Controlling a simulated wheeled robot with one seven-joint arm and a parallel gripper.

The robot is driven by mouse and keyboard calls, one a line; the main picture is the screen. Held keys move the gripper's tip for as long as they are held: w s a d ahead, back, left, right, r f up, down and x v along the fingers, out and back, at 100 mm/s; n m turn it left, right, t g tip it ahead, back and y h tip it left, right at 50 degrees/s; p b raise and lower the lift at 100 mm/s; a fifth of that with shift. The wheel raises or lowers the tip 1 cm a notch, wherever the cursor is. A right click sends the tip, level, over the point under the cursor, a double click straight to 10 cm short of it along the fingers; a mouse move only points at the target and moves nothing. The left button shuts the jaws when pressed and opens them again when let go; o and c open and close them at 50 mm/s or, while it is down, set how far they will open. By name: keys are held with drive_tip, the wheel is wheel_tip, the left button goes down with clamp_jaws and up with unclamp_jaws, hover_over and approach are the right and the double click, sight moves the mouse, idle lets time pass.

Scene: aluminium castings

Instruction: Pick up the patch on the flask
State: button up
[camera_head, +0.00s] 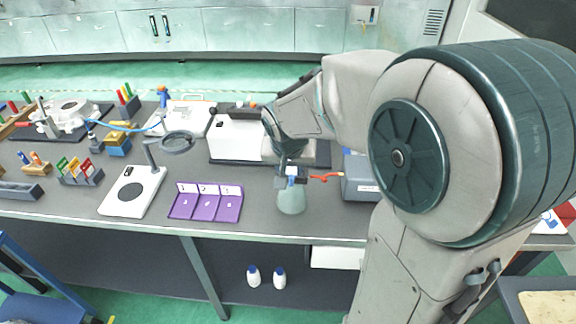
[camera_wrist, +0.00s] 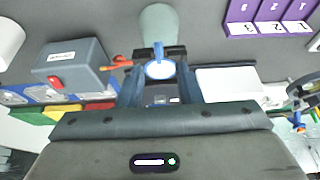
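The flask (camera_head: 291,201) is a pale grey-green vessel near the front edge of the bench; it also shows at the top of the wrist view (camera_wrist: 158,24). My gripper (camera_head: 290,178) is directly above it, pointing down. In the wrist view, a white oval piece with a blue rim and tab (camera_wrist: 160,69) lies between the fingers of my gripper (camera_wrist: 159,54), in line with the flask. It may be the patch; I cannot tell whether it touches the flask. The fingers stand apart at their bases, but dark tips hide whether they grip it.
An orange-red item (camera_head: 325,178) sticks out right of my gripper, near a grey box (camera_head: 359,178). A purple numbered tray (camera_head: 207,203) lies left of the flask. A white board (camera_head: 132,192) and magnifier (camera_head: 177,143) are further left. Bare bench separates tray and flask.

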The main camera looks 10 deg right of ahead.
sight(291, 179)
drive_tip(key=shift+p+x, duration=0.5)
drive_tip(key=shift+x, duration=2.3)
drive_tip(key=shift+s, duration=0.1)
clamp_jaws()
